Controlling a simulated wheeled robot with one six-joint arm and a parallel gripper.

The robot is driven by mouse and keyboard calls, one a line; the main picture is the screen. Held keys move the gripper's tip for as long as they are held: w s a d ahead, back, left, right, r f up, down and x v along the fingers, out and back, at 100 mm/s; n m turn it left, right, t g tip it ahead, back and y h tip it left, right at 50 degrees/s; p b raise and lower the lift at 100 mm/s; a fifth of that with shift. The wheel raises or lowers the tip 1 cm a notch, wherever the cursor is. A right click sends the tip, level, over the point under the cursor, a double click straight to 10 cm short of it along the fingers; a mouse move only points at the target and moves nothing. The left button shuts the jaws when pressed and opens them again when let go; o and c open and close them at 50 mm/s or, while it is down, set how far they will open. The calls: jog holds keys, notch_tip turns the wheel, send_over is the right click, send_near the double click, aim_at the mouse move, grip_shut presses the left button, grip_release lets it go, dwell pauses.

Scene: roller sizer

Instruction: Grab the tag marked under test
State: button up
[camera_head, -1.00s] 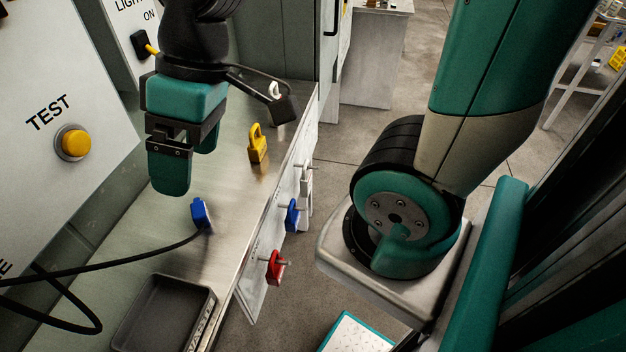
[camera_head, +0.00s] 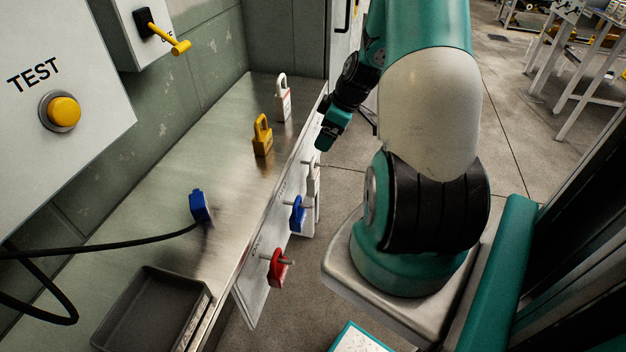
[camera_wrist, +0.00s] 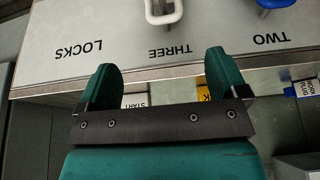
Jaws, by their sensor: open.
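I cannot make out any tag that reads "under test" in either view. My gripper (camera_head: 322,144) is open and empty, just off the right edge of the steel bench in the head view. In the wrist view its two green fingers (camera_wrist: 160,78) are spread in front of the board (camera_wrist: 110,28), with nothing between them. The board's lettering shows upside down: LOCKS, THREE and TWO. A white loop (camera_wrist: 164,12) hangs above THREE, cut by the frame edge. In the head view a white piece (camera_head: 312,178) hangs on the bench-side peg; any writing on it is too small to read.
A white padlock (camera_head: 283,100), a yellow padlock (camera_head: 262,137) and a blue plug (camera_head: 199,206) stand on the bench. Blue (camera_head: 298,213) and red (camera_head: 277,268) pieces hang at its side. A grey tray (camera_head: 155,312) sits at the front. The middle of the bench top is clear.

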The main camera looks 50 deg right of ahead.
aim_at(314, 160)
jog(key=x, duration=0.7)
jog(key=shift+p, duration=0.35)
jog(key=shift+s+a+p+x, duration=0.15)
jog(key=shift+p+x, duration=0.15)
jog(key=shift+x, duration=1.05)
jog(key=shift+s+a+p+x, duration=0.15)
jog(key=shift+p+x, duration=0.15)
jog(key=shift+x, duration=1.05)
jog(key=shift+f, duration=0.1)
jog(key=shift+c, duration=0.4)
jog(key=c, duration=1.2)
